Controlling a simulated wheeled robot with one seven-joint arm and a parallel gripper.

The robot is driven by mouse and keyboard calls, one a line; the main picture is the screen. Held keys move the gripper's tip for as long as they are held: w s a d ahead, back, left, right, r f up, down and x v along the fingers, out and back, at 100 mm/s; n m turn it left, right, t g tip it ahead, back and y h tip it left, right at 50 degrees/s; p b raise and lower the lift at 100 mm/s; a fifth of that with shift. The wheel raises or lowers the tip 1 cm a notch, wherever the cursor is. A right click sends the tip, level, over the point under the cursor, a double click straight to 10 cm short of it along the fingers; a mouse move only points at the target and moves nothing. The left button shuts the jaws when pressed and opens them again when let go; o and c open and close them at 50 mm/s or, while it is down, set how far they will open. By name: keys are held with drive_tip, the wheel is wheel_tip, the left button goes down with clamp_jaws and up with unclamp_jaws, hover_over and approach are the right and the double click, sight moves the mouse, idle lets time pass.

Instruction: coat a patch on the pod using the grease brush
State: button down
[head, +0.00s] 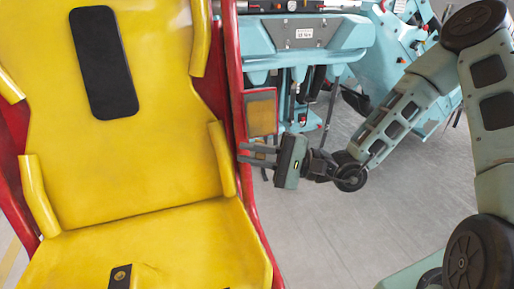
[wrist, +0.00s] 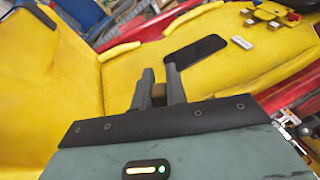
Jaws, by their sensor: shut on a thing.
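The pod has a yellow seat (head: 150,170) inside a red shell (head: 236,70), with a black pad (head: 101,62) on the backrest. A brownish-yellow square panel (head: 261,113) with a red frame is on the pod's right side; I cannot tell if it is the patch. My gripper (head: 246,153) is beside the pod's right edge, just below this panel, fingers pointing left. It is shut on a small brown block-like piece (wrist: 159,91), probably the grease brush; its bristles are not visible. In the wrist view, my fingers (wrist: 160,76) appear against the yellow seat and black pad (wrist: 195,50).
A light-blue machine (head: 305,40) with hoses and rods stands behind the panel, close above my arm. Grey floor (head: 330,240) is open to the right of the pod.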

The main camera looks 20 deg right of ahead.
drive_tip(key=w+f, duration=0.1)
drive_tip(key=w, duration=0.5)
drive_tip(key=shift+w+f+b, duration=0.25)
drive_tip(key=shift+w+b, duration=0.05)
drive_tip(key=shift+b, duration=0.05)
drive_tip(key=shift+w+f, duration=0.2)
drive_tip(key=shift+w, duration=0.65)
idle(0.5)
drive_tip(key=shift+d, duration=2)
drive_tip(key=shift+a, duration=2)
drive_tip(key=shift+s+r+p, duration=0.25)
drive_tip(key=shift+s, duration=0.7)
drive_tip(key=shift+s+r+p, duration=0.2)
drive_tip(key=shift+s+p, duration=0.05)
drive_tip(key=shift+s, duration=0.75)
drive_tip(key=shift+s+r+p, duration=0.25)
drive_tip(key=shift+s, duration=0.8)
